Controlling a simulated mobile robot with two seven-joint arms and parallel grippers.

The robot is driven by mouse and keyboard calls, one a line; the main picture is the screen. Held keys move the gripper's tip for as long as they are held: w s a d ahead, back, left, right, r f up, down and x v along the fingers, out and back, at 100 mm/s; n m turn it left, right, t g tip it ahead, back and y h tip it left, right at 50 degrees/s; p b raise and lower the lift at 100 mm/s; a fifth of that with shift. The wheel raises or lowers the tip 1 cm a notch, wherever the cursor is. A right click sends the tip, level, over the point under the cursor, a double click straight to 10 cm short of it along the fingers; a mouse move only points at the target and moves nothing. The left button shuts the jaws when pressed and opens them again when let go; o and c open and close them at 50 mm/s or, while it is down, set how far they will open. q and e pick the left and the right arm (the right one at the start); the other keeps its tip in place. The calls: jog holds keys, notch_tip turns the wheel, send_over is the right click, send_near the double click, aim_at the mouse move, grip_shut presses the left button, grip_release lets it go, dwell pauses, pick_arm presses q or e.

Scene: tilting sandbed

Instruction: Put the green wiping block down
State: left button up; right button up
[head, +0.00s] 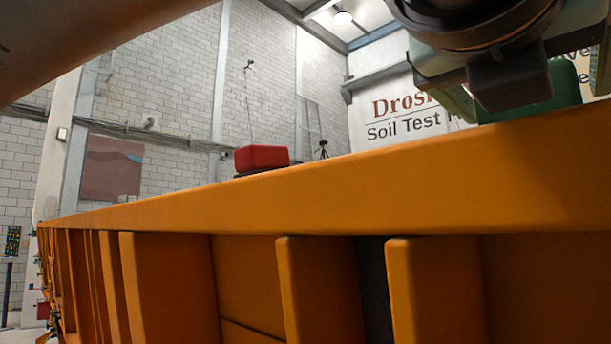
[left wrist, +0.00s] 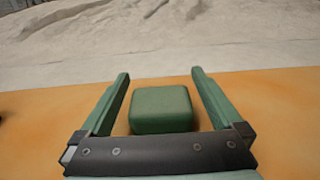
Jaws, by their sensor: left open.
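The green wiping block (left wrist: 162,108) sits on the flat orange top of the sandbed's rim (left wrist: 275,110) in the left wrist view. My left gripper (left wrist: 160,73) is open, with one green finger on each side of the block. Narrow gaps show between the block and both fingers. In the head view the block (head: 565,88) is partly hidden behind my gripper at the upper right, on the orange rim (head: 300,205). My right gripper is in neither view.
Pale sand (left wrist: 160,35) lies beyond the rim in the left wrist view. A red block (head: 261,157) on a dark base stands farther left along the rim. Orange ribs (head: 320,290) stand below the rim.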

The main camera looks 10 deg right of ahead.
pick_arm(q)
jog(key=b+v, duration=0.1)
jog(key=v, duration=0.3)
jog(key=shift+s+f+b, duration=0.2)
jog(key=shift+s+b, duration=0.05)
jog(key=shift+b, duration=0.1)
jog(key=b+v, duration=0.1)
jog(key=v, duration=0.5)
jog(key=shift+s+a+r, duration=0.15)
jog(key=shift+s+r, duration=0.05)
jog(key=shift+s+a, duration=0.35)
jog(key=shift+a, duration=0.05)
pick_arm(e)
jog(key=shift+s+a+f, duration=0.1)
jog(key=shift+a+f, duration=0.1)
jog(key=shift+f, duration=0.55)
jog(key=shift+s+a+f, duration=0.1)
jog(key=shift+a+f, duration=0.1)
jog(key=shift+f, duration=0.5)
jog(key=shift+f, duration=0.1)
